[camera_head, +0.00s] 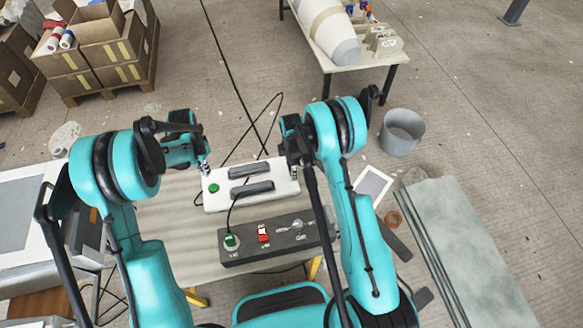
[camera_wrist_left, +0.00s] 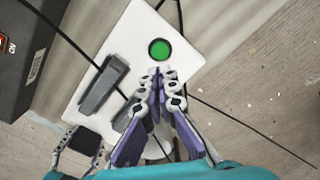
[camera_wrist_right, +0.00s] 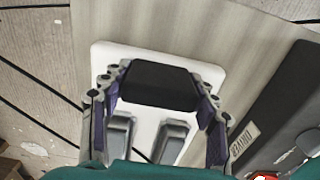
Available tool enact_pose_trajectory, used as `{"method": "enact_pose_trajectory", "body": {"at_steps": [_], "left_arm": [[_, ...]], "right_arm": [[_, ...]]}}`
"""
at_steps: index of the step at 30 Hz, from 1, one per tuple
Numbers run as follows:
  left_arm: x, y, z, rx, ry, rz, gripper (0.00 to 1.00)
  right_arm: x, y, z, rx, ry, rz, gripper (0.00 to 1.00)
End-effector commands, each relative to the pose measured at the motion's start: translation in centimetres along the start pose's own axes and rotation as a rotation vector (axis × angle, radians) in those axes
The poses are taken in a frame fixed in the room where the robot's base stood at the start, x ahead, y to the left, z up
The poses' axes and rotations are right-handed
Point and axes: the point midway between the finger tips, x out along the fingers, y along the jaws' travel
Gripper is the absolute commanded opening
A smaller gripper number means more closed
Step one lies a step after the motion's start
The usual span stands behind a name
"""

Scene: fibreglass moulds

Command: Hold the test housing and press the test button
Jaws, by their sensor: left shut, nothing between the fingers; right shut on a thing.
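The test housing (camera_head: 222,201) is a white plate on the table with two grey raised bars. Its green test button (camera_head: 213,188) is at the left end; it also shows in the left wrist view (camera_wrist_left: 160,49). My left gripper (camera_head: 206,171) is shut and empty, its fingertips (camera_wrist_left: 162,76) close beside the button; I cannot tell if they touch it. My right gripper (camera_wrist_right: 158,92) is shut on a black block (camera_wrist_right: 160,86) at the housing's right end, one finger on each side. My right arm partly hides that end in the head view.
A dark control box (camera_head: 275,240) with a green button, a red switch and a cable lies in front of the housing. A grey bucket (camera_head: 401,132) stands on the floor at right. Black cables run behind the housing. Cartons (camera_head: 95,50) stand at the far left.

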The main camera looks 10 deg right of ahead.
Motion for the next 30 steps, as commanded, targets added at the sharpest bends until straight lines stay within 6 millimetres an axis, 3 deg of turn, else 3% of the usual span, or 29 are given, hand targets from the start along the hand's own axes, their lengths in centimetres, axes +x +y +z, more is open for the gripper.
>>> {"method": "enact_pose_trajectory", "body": {"at_steps": [8,14,21,26,30], "left_arm": [[0.5,0.0,0.2,-0.010,0.027,0.045,0.00],[1.9,0.2,0.5,-0.040,0.206,0.270,0.00],[0.9,-0.3,0.6,-0.059,0.481,0.490,0.00],[0.2,-0.6,0.6,-0.058,0.573,0.543,0.00],[1.0,-0.7,0.6,-0.057,0.586,0.550,0.00]], "right_arm": [[0.0,0.0,0.0,0.000,0.000,0.000,0.16],[0.0,0.0,0.0,0.000,0.000,0.000,0.16],[0.0,0.0,0.0,0.000,0.000,0.000,0.16],[0.0,0.0,0.0,0.000,0.000,0.000,0.16],[0.0,0.0,0.0,0.000,0.000,0.000,0.16]]}}
